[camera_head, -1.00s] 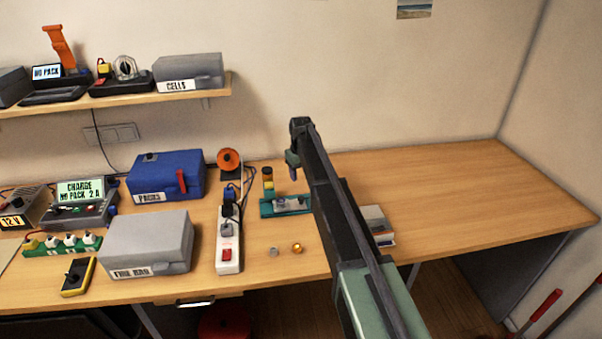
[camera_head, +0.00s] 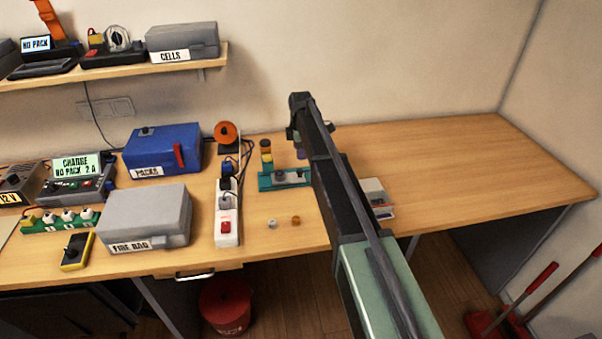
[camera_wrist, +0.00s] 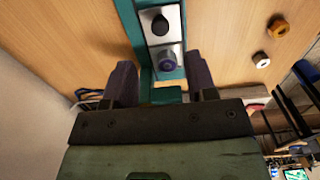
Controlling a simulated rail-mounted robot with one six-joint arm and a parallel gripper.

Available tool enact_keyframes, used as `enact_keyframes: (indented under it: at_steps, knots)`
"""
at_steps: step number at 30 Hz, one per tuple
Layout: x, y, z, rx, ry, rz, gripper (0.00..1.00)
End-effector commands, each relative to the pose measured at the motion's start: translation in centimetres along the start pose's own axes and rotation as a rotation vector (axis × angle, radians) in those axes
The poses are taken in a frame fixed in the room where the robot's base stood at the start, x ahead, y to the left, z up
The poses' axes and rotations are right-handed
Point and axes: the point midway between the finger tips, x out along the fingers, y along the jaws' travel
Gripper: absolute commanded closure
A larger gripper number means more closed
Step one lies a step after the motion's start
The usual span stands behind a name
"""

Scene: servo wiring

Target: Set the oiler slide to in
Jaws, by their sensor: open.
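A teal unit (camera_head: 267,182) stands on the bench, with a silver plate (camera_head: 293,175) on top. I take it for the oiler, but no label is readable. In the wrist view the teal unit (camera_wrist: 128,22) runs up the picture. Its plate carries a black knob (camera_wrist: 160,24) and a purple-grey round knob (camera_wrist: 167,60). My gripper (camera_wrist: 162,80) is open, its two dark purple fingers apart on either side of the unit's near end, with nothing clamped. In the head view my gripper (camera_head: 301,152) is above the unit, partly hidden by my arm. The slide's setting cannot be read.
A small stacked yellow and dark post (camera_head: 266,153) stands behind the teal unit. A power strip (camera_head: 228,215) lies to its left.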

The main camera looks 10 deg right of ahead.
Motion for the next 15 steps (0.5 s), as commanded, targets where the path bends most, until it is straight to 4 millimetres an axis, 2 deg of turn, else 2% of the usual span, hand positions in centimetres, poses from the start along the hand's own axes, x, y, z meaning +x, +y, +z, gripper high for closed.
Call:
enact_keyframes:
  at_steps: [1, 9, 12, 15]
  knots:
    - [1.8, 0.0, 0.0, 0.000, 0.000, 0.000, 0.48]
    - [8.2, 0.0, 0.0, 0.002, 0.000, 0.000, 0.48]
    - [9.5, 0.0, 0.0, 0.002, 0.000, 0.000, 0.48]
    - [9.8, 0.0, 0.0, 0.002, 0.000, 0.000, 0.48]
